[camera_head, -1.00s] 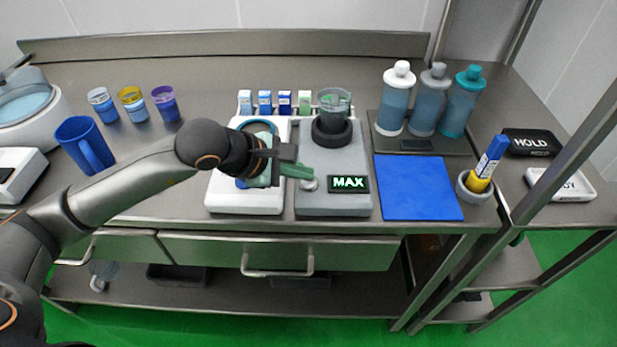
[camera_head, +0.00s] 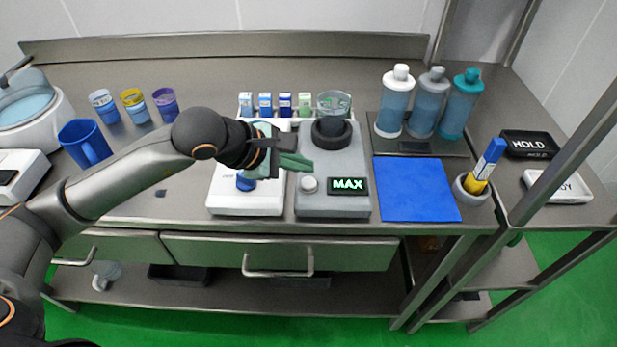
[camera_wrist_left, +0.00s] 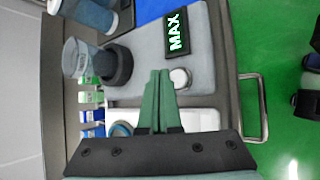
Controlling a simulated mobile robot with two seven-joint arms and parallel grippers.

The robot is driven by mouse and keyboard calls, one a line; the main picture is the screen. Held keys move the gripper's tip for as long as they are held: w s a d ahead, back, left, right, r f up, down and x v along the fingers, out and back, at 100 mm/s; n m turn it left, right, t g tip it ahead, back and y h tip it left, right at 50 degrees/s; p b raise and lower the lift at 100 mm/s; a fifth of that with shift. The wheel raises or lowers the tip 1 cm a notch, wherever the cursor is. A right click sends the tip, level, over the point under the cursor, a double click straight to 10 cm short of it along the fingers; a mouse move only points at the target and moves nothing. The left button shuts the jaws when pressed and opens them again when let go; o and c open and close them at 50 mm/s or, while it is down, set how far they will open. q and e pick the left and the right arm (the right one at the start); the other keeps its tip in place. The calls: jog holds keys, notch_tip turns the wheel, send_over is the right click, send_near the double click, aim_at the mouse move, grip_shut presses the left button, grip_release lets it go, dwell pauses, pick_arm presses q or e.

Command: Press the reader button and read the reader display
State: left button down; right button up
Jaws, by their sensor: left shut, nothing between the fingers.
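The reader (camera_head: 331,206) is a grey box on the table with a dark round holder at its back and a clear cup (camera_head: 334,104) in it. Its display (camera_head: 347,185) reads MAX in lit letters. Its round white button (camera_head: 309,184) sits left of the display and shows uncovered. In the left wrist view the display (camera_wrist_left: 177,33) and button (camera_wrist_left: 180,78) also show. My left gripper (camera_head: 306,163) has green fingers, shut and empty, behind the button and apart from it in the head view. In the wrist view the fingertips (camera_wrist_left: 158,74) are left of the button. My right gripper is not in view.
A white device (camera_head: 230,202) with a blue knob (camera_head: 246,181) stands left of the reader. A blue mat (camera_head: 417,188) lies to its right. Bottles (camera_head: 428,102) stand on a tray behind the mat. Small cartons (camera_head: 285,104) stand behind the white device.

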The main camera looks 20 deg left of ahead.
aim_at(302, 186)
pick_arm(q)
notch_tip(302, 186, up, 4)
jog(key=shift+r+p, duration=0.1)
jog(key=shift+p, duration=0.8)
